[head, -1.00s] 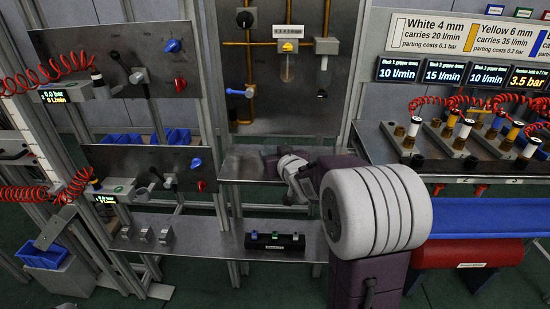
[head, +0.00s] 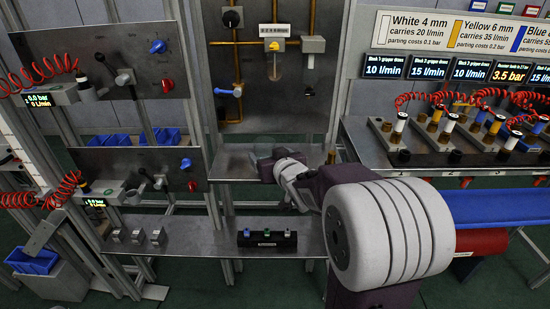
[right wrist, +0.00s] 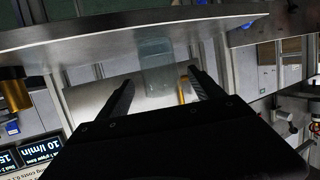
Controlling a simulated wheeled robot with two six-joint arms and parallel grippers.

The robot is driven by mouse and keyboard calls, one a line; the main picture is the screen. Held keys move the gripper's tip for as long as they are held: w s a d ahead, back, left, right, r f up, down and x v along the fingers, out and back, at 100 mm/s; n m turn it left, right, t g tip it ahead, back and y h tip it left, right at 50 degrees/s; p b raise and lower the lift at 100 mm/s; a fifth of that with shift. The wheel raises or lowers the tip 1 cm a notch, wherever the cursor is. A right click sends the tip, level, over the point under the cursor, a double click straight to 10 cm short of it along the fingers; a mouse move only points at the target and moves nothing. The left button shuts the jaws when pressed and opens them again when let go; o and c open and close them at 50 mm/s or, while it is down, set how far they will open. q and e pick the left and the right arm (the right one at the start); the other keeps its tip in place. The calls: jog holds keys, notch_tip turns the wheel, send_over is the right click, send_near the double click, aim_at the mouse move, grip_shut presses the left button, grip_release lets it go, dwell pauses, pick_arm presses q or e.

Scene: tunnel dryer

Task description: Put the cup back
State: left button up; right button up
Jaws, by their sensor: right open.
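My right gripper (head: 264,166) is over the small metal shelf below the middle panel in the head view, partly hidden by my own arm. In the right wrist view the gripper (right wrist: 160,79) is open, its two dark fingers apart. A pale see-through cup (right wrist: 155,62) shows between the fingers in that view, with clear gaps on both sides. I cannot tell how far beyond the fingertips it is. The cup is not clear in the head view. A clear bowl (head: 274,72) hangs under a yellow-topped fitting on the middle panel. My left gripper is not in view.
The small shelf (head: 230,164) has a brass cylinder (head: 331,157) at its right end. A lower shelf (head: 200,232) carries a black button box (head: 267,238) and several small metal blocks. A bench (head: 365,140) with hose fittings stands at the right.

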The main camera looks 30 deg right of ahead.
jog(key=v, duration=0.7)
jog(key=shift+s+p, duration=0.2)
jog(key=shift+p, duration=0.2)
jog(key=s+a+f+g+y, duration=0.1)
jog(key=a+f+g, duration=0.15)
jog(key=f, duration=0.35)
jog(key=s+a+f+g, duration=0.1)
jog(key=f+g, duration=0.2)
jog(key=f, duration=0.3)
jog(key=s+a+f+n+g+y, duration=0.2)
jog(key=s+a+f+g, duration=0.5)
jog(key=s+a+f, duration=0.2)
jog(key=s+f, duration=0.2)
jog(key=s, duration=0.1)
jog(key=shift+s+a, duration=0.25)
jog(key=shift+a, duration=0.1)
jog(key=shift+r+g, duration=0.1)
jog(key=shift+g, duration=0.15)
